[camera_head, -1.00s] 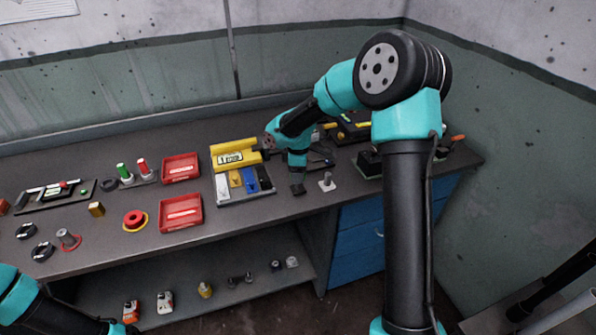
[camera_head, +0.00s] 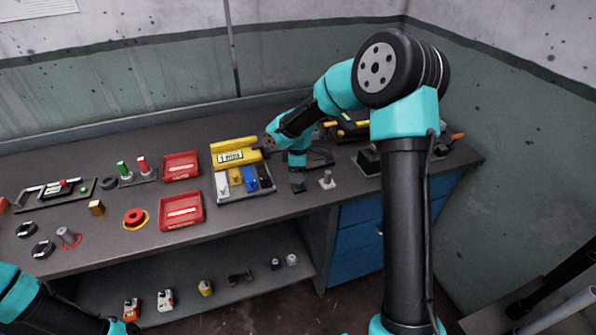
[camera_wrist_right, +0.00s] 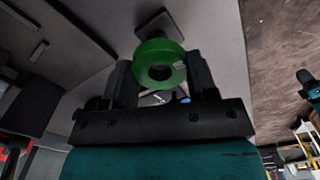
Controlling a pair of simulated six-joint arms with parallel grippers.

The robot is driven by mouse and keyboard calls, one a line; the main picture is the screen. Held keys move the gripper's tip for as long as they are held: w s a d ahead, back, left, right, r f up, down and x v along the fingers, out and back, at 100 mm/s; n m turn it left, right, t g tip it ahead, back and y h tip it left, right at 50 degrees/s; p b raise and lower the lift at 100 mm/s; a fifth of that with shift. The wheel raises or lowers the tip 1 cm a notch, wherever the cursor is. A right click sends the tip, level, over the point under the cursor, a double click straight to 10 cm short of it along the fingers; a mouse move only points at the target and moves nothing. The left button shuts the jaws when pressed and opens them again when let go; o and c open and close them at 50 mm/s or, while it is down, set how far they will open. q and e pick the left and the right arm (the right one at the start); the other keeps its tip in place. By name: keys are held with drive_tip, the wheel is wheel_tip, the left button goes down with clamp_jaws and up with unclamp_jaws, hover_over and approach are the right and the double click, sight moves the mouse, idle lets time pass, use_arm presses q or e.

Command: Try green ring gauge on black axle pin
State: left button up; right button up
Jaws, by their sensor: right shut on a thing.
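The green ring gauge (camera_wrist_right: 160,64) is between the two black fingers of my right gripper (camera_wrist_right: 158,80) in the right wrist view, its hole facing the camera. My right gripper (camera_head: 298,187) is shut on it. In the head view the gripper points down low over the bench, and I cannot make out the ring there. A small upright pin on a pale square base (camera_head: 327,180) stands just right of the gripper. I cannot tell whether it is the black axle pin. My left arm enters at the lower left; its gripper fingers do not show.
Two red bins (camera_head: 181,222) stand further left. Black items (camera_head: 369,161) lie behind and right of the pin. The bench's front edge is close.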

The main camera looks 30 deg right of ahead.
drive_tip(key=shift+f, duration=0.5)
idle(1.1)
drive_tip(key=shift+r, duration=0.35)
idle(0.6)
drive_tip(key=shift+r, duration=2.8)
drive_tip(key=shift+r, duration=0.15)
